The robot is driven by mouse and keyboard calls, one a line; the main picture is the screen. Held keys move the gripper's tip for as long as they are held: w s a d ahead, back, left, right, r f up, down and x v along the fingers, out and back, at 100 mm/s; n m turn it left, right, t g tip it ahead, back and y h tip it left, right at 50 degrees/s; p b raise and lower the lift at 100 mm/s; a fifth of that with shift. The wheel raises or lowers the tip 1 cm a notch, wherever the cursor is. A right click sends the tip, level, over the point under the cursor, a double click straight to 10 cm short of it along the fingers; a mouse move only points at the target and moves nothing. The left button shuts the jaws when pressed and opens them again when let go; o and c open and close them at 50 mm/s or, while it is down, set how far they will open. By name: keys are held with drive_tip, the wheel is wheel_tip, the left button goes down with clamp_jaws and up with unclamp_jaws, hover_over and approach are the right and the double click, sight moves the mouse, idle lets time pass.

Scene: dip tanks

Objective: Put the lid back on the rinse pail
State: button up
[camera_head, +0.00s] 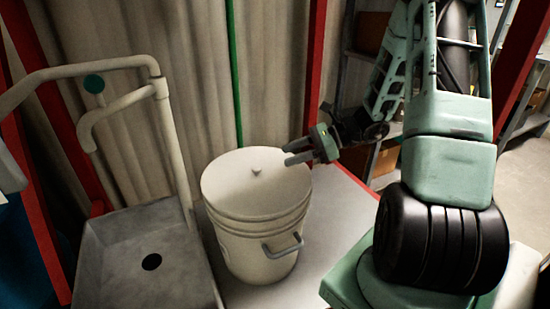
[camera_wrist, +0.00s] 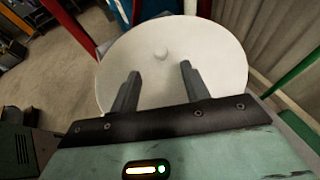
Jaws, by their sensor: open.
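The rinse pail (camera_head: 254,254) is a cream bucket with a grey side handle, standing upright on a grey surface. Its round cream lid (camera_head: 235,180) with a small central knob (camera_head: 257,172) lies on top of the pail and looks level and seated on the rim. The lid also fills the middle of the wrist view (camera_wrist: 205,58), with its knob ahead of the fingertips. My gripper (camera_head: 287,154) is open and empty, just above and beside the lid's right edge in the head view. Its two fingers (camera_wrist: 159,72) point across the lid towards the knob.
A grey sink basin (camera_head: 120,262) with a drain hole and a cream curved pipe (camera_head: 178,150) stands left of the pail. A green pole (camera_head: 234,75) and a curtain (camera_head: 270,60) are behind it. A red post (camera_head: 315,70) rises behind my gripper.

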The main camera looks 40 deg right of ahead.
drive_tip(key=v, duration=0.3)
drive_tip(key=shift+s+d+r, duration=0.15)
drive_tip(key=shift+d, duration=0.05)
drive_tip(key=a+n+g, duration=0.1)
drive_tip(key=a, duration=0.2)
drive_tip(key=a+n+g, duration=0.2)
drive_tip(key=a, duration=0.1)
drive_tip(key=a+r+n+g, duration=0.1)
drive_tip(key=a+n, duration=0.1)
drive_tip(key=a, duration=0.1)
drive_tip(key=shift+y, duration=0.3)
drive_tip(key=s+a+r+n+g+h, duration=0.1)
drive_tip(key=s+a+n+g+h, duration=0.1)
drive_tip(key=s+a+n+h, duration=0.3)
drive_tip(key=s+a+r+n+g+h, duration=0.2)
drive_tip(key=s+a+n+h, duration=0.3)
drive_tip(key=s+a+n, duration=0.6)
drive_tip(key=a+n, duration=0.9)
drive_tip(key=n, duration=0.3)
drive_tip(key=shift+s+a+r+n+g+h, duration=0.2)
drive_tip(key=shift+s+a+n+g+h, duration=0.1)
drive_tip(key=shift+s+a, duration=0.1)
drive_tip(key=shift+r, duration=0.1)
wheel_tip(320, 180, up, 15)
drive_tip(key=p, duration=1.6)
drive_tip(key=shift+r, duration=0.25)
